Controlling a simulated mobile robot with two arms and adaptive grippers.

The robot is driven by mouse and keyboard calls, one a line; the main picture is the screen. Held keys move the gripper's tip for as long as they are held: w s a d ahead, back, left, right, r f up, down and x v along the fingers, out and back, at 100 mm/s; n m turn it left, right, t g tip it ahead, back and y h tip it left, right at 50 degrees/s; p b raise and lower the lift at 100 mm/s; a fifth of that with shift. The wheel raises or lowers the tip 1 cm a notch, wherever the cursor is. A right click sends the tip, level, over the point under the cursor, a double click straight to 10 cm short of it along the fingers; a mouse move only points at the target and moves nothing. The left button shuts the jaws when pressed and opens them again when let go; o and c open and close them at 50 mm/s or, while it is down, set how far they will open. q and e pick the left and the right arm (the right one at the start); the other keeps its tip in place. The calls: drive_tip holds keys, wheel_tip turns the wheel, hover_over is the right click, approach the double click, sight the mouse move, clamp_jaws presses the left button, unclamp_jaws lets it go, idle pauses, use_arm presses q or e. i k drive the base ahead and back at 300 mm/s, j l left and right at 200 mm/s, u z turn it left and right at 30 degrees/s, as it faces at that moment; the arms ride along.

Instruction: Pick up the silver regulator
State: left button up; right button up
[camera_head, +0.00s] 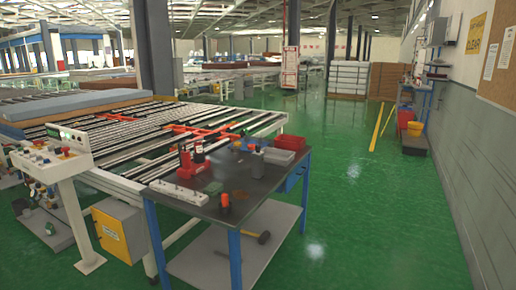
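Neither of my grippers shows in the head view. A dark-topped workbench (258,184) with blue legs stands in front, holding several small items. I cannot make out for sure which item is the silver regulator. A grey, partly see-through-looking shape (226,162) sits around the middle of the bench top, and a small grey and black item (257,161) stands to its right. Both are too small and blurred to identify.
The bench also holds red tools (191,161), a pale strip (179,193) and a red bin (290,142). A hammer (262,237) lies on its lower shelf. A roller conveyor (150,130) and control stand (60,165) are at left. Green floor (340,200) is clear at right.

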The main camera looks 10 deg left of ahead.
sight(257, 159)
drive_tip(key=i+l+z, duration=0.15)
drive_tip(key=i+z, duration=0.3)
drive_tip(key=i, duration=0.7)
drive_tip(key=i+u, duration=0.1)
drive_tip(key=i, duration=0.4)
drive_tip(key=i+l, duration=0.15)
drive_tip(key=i, duration=0.4)
drive_tip(key=i+u, duration=0.15)
drive_tip(key=i, duration=0.35)
drive_tip(key=i+u, duration=0.25)
drive_tip(key=u, duration=0.2)
drive_tip(key=i+l+u, duration=0.2)
drive_tip(key=u, duration=0.2)
drive_tip(key=i+l+u, duration=0.2)
drive_tip(key=u, duration=0.25)
drive_tip(key=i+l+u, duration=0.25)
drive_tip(key=u, duration=0.2)
drive_tip(key=i+l+u, duration=0.2)
drive_tip(key=u, duration=0.25)
drive_tip(key=i+l+u, duration=0.15)
drive_tip(key=l+u, duration=0.3)
drive_tip(key=k, duration=0.45)
drive_tip(key=i, duration=0.45)
